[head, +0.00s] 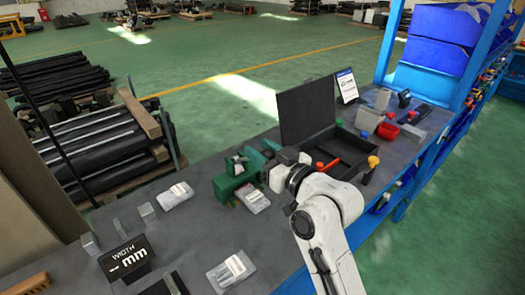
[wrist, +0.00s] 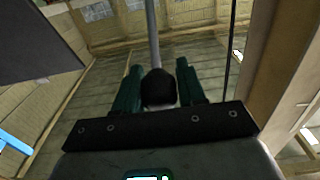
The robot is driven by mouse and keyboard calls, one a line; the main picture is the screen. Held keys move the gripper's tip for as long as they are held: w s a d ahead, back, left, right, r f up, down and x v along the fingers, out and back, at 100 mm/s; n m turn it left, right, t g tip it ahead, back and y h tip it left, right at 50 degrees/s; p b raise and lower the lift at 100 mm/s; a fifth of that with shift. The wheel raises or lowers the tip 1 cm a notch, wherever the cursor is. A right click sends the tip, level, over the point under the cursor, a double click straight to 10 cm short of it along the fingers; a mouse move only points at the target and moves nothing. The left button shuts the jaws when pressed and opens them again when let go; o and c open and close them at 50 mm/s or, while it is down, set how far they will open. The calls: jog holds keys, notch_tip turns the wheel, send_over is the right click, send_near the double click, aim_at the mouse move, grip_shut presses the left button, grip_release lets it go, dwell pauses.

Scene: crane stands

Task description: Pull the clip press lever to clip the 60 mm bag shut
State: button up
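The green clip press (head: 228,188) stands on the grey bench, left of my wrist. A clear bag with a white label (head: 255,200) lies on the bench just in front of it. My gripper (head: 264,152) reaches in from the right, close beside the press. In the wrist view my gripper (wrist: 158,85) has its two green fingers apart, with a round black knob (wrist: 158,90) between them. The knob looks close to both fingers, but I cannot tell whether they press on it.
An open black case (head: 305,112) stands just behind and right of my gripper. Another labelled bag (head: 175,195) lies left of the press, and one (head: 231,270) near the front. A black WIDTH sign (head: 127,260) stands at front left.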

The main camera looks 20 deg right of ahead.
grip_shut()
jog(key=shift+r, duration=0.1)
